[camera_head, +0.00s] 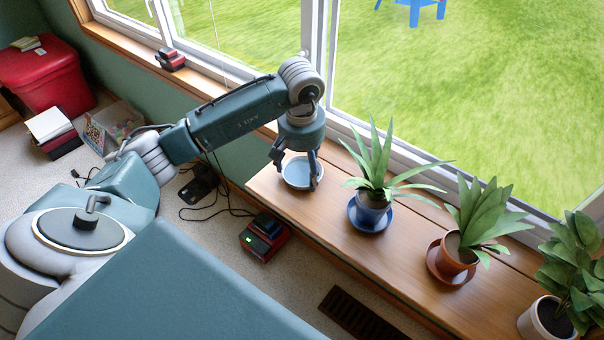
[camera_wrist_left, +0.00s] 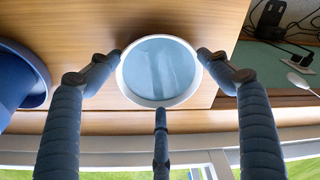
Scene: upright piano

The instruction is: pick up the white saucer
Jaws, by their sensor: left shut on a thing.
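The white saucer (camera_head: 299,174) is at the left end of the wooden sill bench, with a white rim and a pale bluish inside. My left gripper (camera_head: 295,171) comes down over it from above, with its fingers at opposite sides of the rim. In the left wrist view the saucer (camera_wrist_left: 159,72) sits between the gripper's fingertips (camera_wrist_left: 160,68), which are shut on its rim. I cannot tell whether the saucer is lifted or still touches the wood. My right gripper is not in view.
A plant in a terracotta pot (camera_head: 455,256) and one in a white pot (camera_head: 549,320) stand further right. The window frame (camera_head: 345,128) runs close behind. A red-black device (camera_head: 264,238) lies on the floor.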

